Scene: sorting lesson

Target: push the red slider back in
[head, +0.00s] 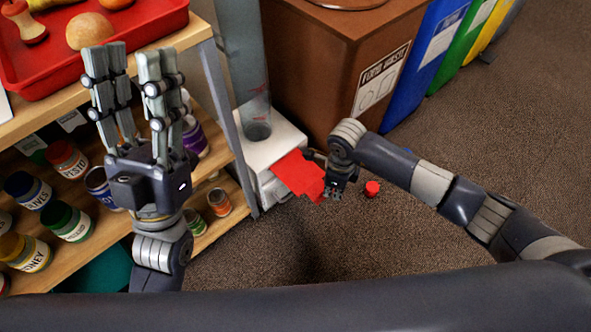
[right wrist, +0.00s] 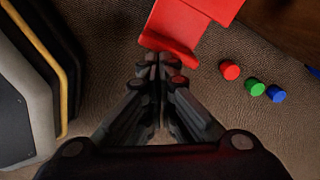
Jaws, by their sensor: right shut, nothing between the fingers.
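The red slider (head: 298,173) sticks out of the front of a white dispenser base (head: 268,150) below a clear tube. Its outer end with a raised lip shows at the top of the right wrist view (right wrist: 183,45). My right gripper (head: 333,192) is shut and empty at the slider's outer end. In the right wrist view its fingertips (right wrist: 162,62) are right by the lip; I cannot tell if they touch. My left gripper (head: 134,58) is open and empty, raised in front of the shelf, far from the slider.
A red piece (head: 372,188) lies on the carpet; green (right wrist: 257,88) and blue (right wrist: 276,94) pieces lie beside it in the right wrist view. A shelf with jars (head: 67,158) and a red tray (head: 150,22) stands left. A brown food waste bin (head: 340,60) stands behind.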

